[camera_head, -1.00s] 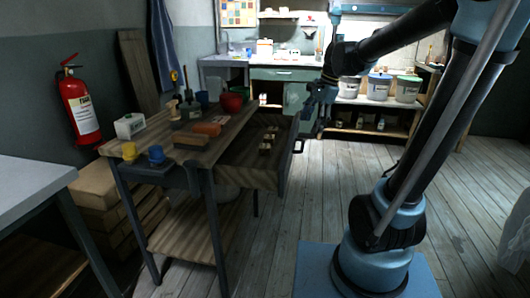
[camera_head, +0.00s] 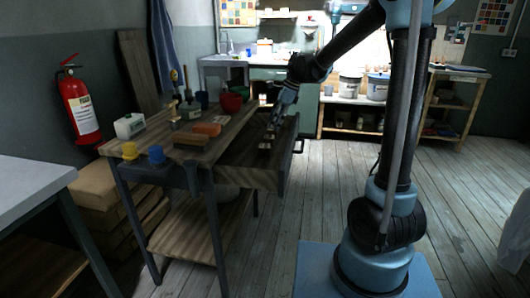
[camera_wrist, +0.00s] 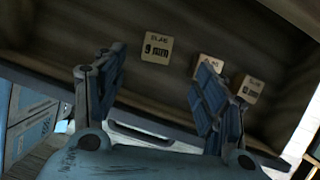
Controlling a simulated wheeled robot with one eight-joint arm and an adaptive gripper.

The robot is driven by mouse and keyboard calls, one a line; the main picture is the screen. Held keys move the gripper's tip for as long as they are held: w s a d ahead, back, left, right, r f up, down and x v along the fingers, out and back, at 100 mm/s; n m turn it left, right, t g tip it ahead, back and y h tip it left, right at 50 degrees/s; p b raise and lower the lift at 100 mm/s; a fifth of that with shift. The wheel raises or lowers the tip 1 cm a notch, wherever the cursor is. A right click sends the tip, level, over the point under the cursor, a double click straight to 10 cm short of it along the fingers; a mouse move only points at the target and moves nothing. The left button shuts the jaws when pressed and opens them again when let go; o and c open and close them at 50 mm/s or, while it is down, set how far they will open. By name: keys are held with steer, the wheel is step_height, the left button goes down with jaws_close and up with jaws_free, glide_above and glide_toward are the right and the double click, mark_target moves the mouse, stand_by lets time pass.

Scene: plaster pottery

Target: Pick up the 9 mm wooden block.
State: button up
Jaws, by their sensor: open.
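The 9 mm wooden block (camera_wrist: 157,48) is a small pale square with dark "9 mm" lettering, face toward the wrist camera. It lies in the open wooden drawer (camera_head: 244,176). In the wrist view my gripper (camera_wrist: 158,78) is open and empty, with the block showing beyond the gap between its fingers, nearer the left one. No finger visibly touches it. In the head view my gripper (camera_head: 273,126) points down over the drawer; the blocks there are too small to read.
Two similar blocks lie to the right, one (camera_wrist: 209,62) partly behind the right finger and another (camera_wrist: 248,88) beside it. The drawer walls surround them. The workbench (camera_head: 172,152) beside the drawer carries a brick-red block (camera_head: 207,129), a white box (camera_head: 129,125) and cups.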

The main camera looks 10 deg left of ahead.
mark_target(265, 146)
steer(key=x, duration=0.7)
steer(key=shift+f, duration=0.1)
steer(key=shift+x, duration=2.75)
steer(key=shift+s+d, duration=0.1)
steer(key=shift+d, duration=0.15)
steer(key=shift+c, duration=0.2)
steer(key=c, duration=1.1)
